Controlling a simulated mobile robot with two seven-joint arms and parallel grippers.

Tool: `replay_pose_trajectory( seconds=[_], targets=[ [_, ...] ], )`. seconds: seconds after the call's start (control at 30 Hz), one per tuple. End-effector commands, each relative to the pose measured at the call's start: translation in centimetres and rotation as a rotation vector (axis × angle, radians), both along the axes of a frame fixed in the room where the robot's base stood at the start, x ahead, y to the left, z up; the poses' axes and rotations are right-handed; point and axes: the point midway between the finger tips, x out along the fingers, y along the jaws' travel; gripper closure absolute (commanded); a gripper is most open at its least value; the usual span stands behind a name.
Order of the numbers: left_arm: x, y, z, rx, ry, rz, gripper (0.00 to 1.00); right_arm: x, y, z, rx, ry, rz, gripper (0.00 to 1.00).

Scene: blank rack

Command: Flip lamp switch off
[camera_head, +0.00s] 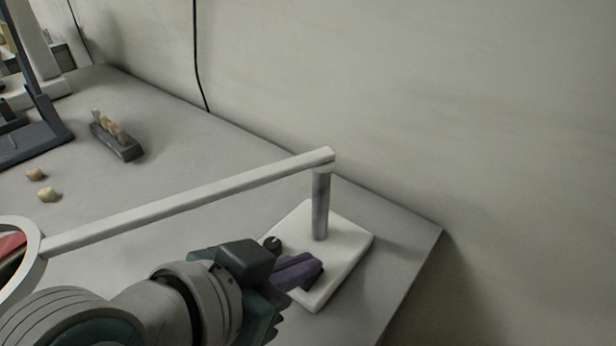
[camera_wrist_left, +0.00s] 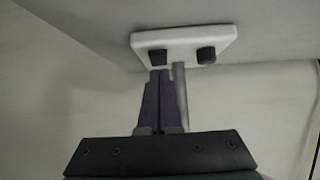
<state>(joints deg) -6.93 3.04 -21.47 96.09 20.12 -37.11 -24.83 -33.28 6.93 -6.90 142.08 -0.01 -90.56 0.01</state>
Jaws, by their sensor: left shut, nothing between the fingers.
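The desk lamp has a white square base (camera_head: 345,255), a grey post (camera_head: 320,205), a long pale arm (camera_head: 190,203) and a round head (camera_head: 35,262) cut off at the left edge. The base also shows at the top of the left wrist view (camera_wrist_left: 183,38), with two dark knobs, a left one (camera_wrist_left: 158,57) and a right one (camera_wrist_left: 206,55). In the head view one dark knob (camera_head: 272,243) shows; the other is hidden by my gripper. My left gripper (camera_head: 316,268) is shut and empty over the base. Its purple fingertips (camera_wrist_left: 160,74) appear close to the left knob; contact is unclear.
The grey table (camera_head: 200,130) ends at a right edge near the lamp base, with a wall behind. A dark stand (camera_head: 35,140) is at far left.

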Motion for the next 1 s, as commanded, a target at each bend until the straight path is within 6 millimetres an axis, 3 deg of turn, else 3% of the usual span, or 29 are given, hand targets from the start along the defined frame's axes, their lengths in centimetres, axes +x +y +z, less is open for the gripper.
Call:
replay_pose_trajectory(
  seconds=[0.37, 0.53, 0.6, 1.0],
  targets=[
    [0.0, 0.0, -0.3, 0.000, 0.000, 0.000, 1.00, 0.0, 0.0, -0.1, 0.000, 0.000, 0.000, 1.00],
    [0.3, -0.2, 0.0, 0.027, 0.039, 0.000, 1.00, 0.0, 0.0, 1.5, 0.000, 0.000, 0.000, 1.00],
    [0.2, -0.1, -0.7, 0.033, 0.045, -0.001, 1.00, 0.1, 0.0, 1.1, 0.000, -0.003, 0.000, 1.00],
    [0.7, -0.5, -0.4, 0.030, 0.044, 0.000, 1.00, 0.0, 0.0, 1.2, 0.000, -0.001, 0.000, 1.00]
  ],
)
